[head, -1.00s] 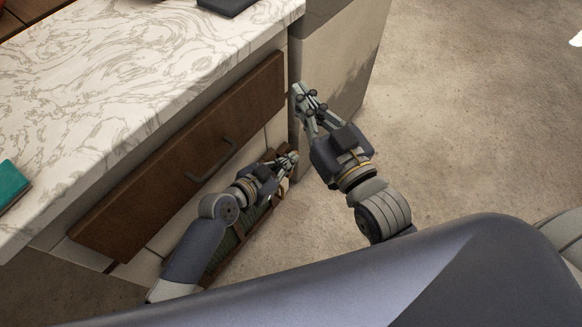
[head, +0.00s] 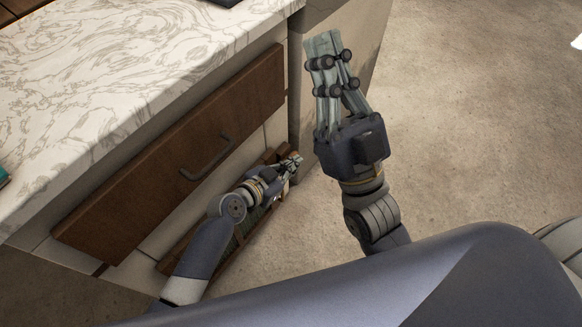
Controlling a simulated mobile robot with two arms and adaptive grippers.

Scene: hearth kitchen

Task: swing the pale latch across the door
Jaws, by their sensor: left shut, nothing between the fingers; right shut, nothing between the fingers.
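The door (head: 243,248), a brown frame with a dark green panel, is low under the drawer and partly covered by my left arm. My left gripper (head: 294,162) is shut and empty at the far end of the door, by the cabinet's corner. I cannot make out the pale latch for certain; the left gripper may hide it. My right gripper (head: 322,44) is shut and empty, raised higher and nearer the camera, its fingers pointing away beside the grey cabinet side.
A brown drawer front (head: 150,175) with a dark bar handle (head: 208,160) is above the door. The marble counter (head: 110,75) overhangs it at the left. A grey unit (head: 340,20) stands behind the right gripper. The floor (head: 470,130) at the right is clear.

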